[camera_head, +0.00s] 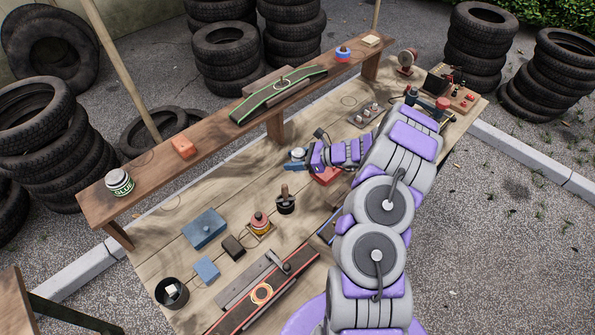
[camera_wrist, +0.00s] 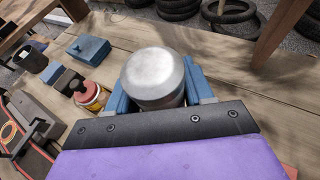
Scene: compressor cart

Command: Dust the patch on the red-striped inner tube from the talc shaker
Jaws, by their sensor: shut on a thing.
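The red-striped inner tube (camera_head: 285,280) lies flat on the bench at the front, with a round orange-ringed patch (camera_head: 262,293) on it. In the wrist view its striped edge (camera_wrist: 12,134) shows at the far left. My gripper (camera_head: 297,155) is over the middle of the bench, well behind the tube and to its right. In the wrist view its blue fingers (camera_wrist: 158,88) are shut on a cylinder with a silver domed top, apparently the talc shaker (camera_wrist: 153,75). The shaker's lower part is hidden by the gripper, and it is barely visible in the head view.
A red-and-yellow bottle (camera_head: 260,224), a dark wooden-handled tool (camera_head: 285,200), a blue box (camera_head: 205,228) and a black cup (camera_head: 173,293) stand on the bench.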

